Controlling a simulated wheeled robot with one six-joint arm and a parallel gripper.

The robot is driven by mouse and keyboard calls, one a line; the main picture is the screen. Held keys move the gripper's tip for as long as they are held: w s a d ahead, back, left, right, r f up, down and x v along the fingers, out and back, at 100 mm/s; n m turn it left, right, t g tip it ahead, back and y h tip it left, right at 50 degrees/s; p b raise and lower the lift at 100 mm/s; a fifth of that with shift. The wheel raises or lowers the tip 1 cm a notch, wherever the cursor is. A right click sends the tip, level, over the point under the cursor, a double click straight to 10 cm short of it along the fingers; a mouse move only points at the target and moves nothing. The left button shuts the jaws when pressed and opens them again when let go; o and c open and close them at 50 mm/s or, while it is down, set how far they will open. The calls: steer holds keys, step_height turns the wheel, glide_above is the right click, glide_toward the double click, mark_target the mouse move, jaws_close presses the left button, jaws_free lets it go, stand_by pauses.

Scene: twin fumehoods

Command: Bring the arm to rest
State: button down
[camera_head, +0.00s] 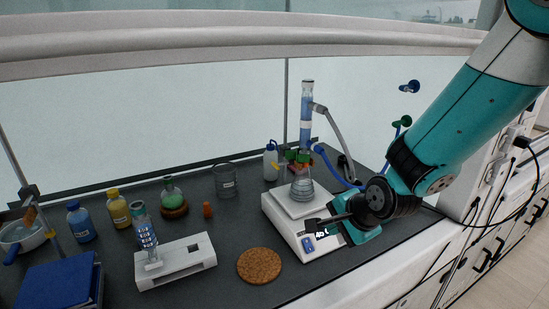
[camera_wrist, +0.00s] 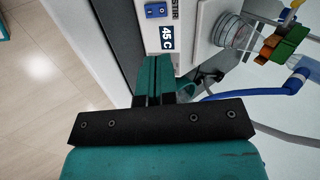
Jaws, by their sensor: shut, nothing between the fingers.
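My teal and black arm reaches in from the upper right in the head view. My gripper (camera_head: 312,226) is at the front right of the white hotplate (camera_head: 283,222), close to its front panel. In the wrist view my gripper (camera_wrist: 155,62) is shut, with its teal fingers together and nothing between them.
A glass flask (camera_head: 302,188) stands on the hotplate under a clamped column (camera_head: 307,110) with blue hoses. A cork mat (camera_head: 259,265), a white device (camera_head: 175,263), bottles and a blue box (camera_head: 55,285) lie left. The hood sash (camera_head: 230,40) spans above.

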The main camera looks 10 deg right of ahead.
steer(key=s+a+r+n+g, duration=0.1)
steer(key=s+r+n+g, duration=0.1)
steer(key=s+r+n, duration=0.2)
steer(key=s+a+r+n+g+y, duration=0.1)
steer(key=s+r+n, duration=0.3)
steer(key=s+n, duration=0.5)
steer(key=s+a+r+n+g, duration=0.2)
steer(key=s+r+n+g, duration=0.1)
steer(key=s+n, duration=0.4)
steer(key=s+r, duration=0.1)
steer(key=s, duration=0.2)
steer(key=shift+s+a+r+g, duration=0.15)
steer(key=shift+s+r+g, duration=0.05)
steer(key=shift+r+g, duration=0.2)
